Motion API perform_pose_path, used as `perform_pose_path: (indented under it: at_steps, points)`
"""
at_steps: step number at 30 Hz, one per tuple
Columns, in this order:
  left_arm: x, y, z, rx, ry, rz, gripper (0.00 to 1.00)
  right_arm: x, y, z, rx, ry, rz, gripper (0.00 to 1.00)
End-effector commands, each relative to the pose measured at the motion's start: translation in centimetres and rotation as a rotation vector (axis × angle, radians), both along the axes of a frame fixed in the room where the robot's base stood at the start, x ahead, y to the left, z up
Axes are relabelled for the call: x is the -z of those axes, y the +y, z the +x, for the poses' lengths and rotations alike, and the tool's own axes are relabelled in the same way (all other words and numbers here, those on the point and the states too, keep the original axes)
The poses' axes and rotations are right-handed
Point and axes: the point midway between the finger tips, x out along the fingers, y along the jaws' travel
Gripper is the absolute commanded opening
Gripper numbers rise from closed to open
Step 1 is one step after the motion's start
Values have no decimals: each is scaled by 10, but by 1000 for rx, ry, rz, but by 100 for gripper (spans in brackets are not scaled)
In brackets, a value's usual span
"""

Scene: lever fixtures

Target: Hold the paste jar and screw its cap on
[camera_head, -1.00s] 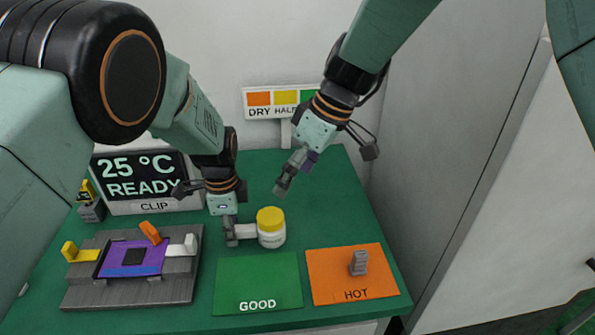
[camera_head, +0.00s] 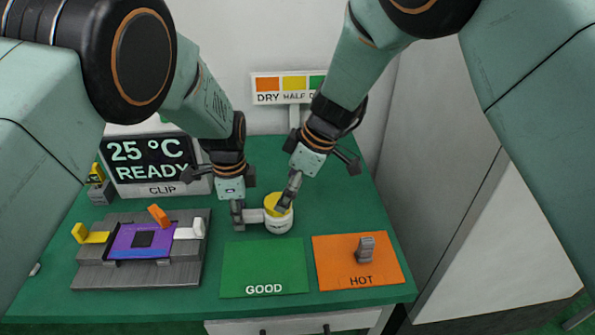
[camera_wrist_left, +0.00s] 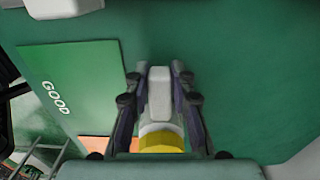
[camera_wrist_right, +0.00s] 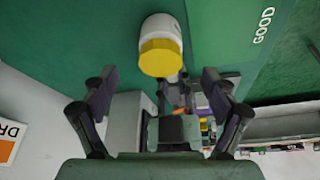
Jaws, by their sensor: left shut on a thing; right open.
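The paste jar (camera_head: 279,225) is white and stands upright on the green table, with a white handle-like block sticking out to its left. Its yellow cap (camera_head: 272,206) sits on top; how tightly it is seated I cannot tell. My left gripper (camera_head: 239,217) is shut on the jar's white block (camera_wrist_left: 159,95), which shows between the fingers in the left wrist view. My right gripper (camera_head: 287,197) is open at the cap and partly hides it. In the right wrist view the cap (camera_wrist_right: 161,57) lies ahead of the spread fingers, apart from both.
A grey fixture (camera_head: 95,275) with a purple board and small levers stands at left. A green GOOD mat (camera_head: 263,262) and an orange HOT mat (camera_head: 335,268) with a grey peg (camera_head: 365,248) lie in front. A display (camera_head: 150,160) and a dryness sign (camera_head: 290,88) stand behind.

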Motion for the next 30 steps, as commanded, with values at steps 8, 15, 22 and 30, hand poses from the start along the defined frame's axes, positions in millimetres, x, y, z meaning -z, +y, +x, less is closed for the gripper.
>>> perform_pose_path:
  at_steps: [8,15,22,30]
  points:
    - [0,0,0,0,0,0,0,27,11,3,0,0,0,86]
    - [0,0,0,0,0,0,0,31,12,4,0,-1,0,86]
    - [0,0,0,0,0,0,0,31,12,4,1,0,0,77]
    - [0,0,0,0,0,0,0,31,12,4,1,0,0,54]
